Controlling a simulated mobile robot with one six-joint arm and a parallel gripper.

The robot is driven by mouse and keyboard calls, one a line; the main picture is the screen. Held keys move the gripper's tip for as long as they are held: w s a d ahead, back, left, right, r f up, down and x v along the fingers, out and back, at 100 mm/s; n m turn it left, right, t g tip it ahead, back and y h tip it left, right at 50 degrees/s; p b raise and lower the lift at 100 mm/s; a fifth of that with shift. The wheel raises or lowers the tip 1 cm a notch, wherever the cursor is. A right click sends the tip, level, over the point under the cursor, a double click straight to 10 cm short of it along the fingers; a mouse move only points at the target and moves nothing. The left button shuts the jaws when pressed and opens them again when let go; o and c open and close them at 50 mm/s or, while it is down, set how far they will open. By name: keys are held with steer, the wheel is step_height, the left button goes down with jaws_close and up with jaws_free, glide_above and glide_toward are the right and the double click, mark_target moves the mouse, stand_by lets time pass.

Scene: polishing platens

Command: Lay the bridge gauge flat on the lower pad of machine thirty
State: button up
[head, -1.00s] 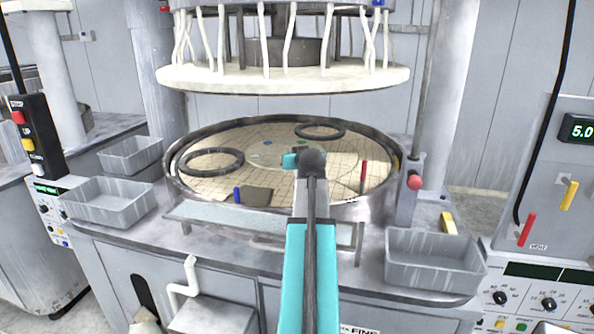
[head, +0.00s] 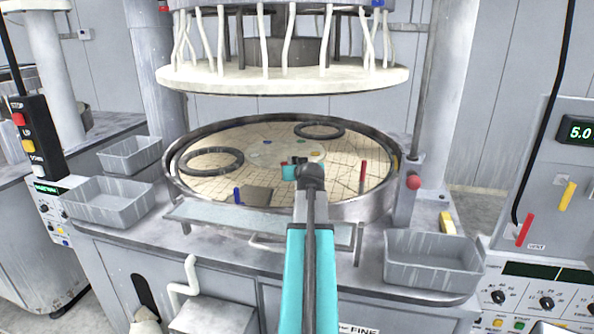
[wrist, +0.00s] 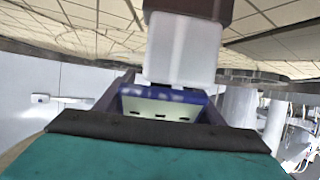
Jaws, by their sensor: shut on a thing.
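The lower pad (head: 215,135) is a round, cream, grid-lined surface inside a grey metal rim. My gripper (head: 289,171) is over the pad's front middle in the head view, mostly hidden by my own arm. In the wrist view my gripper (wrist: 160,100) is shut on a white block with a dark brown end (wrist: 183,48), which I take to be the bridge gauge. The gauge's full shape is hidden in the head view. The grid-lined pad also shows in the wrist view (wrist: 70,15), along the top. I cannot tell whether the gauge touches it.
Two dark rings (head: 211,161) (head: 319,130) and a dark grey piece (head: 258,196) lie on the pad. A blue peg (head: 237,195) and a red peg (head: 363,173) stand near its front. The white upper platen (head: 285,78) hangs above. Grey trays (head: 108,203) (head: 432,262) flank the pad.

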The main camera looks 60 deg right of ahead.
steer(key=shift+a+f+b, duration=0.1)
steer(key=shift+f+b, duration=0.3)
steer(key=shift+s+a+f, duration=0.1)
steer(key=shift+s+f, duration=0.05)
steer(key=shift+f, duration=0.25)
steer(key=o, duration=1.5)
steer(key=shift+f, duration=0.15)
steer(key=shift+b, duration=0.3)
steer(key=shift+s, duration=0.1)
steer(key=shift+r+p, duration=0.7)
steer(key=shift+p, duration=0.1)
steer(key=shift+r+b+v, duration=0.15)
steer(key=shift+b+v, duration=0.5)
steer(key=shift+v, duration=2.3)
steer(key=shift+r+b+v, duration=0.2)
steer(key=shift+b+v, duration=0.45)
steer(key=shift+v, duration=2.3)
steer(key=shift+w+r, duration=0.1)
steer(key=shift+w, duration=0.1)
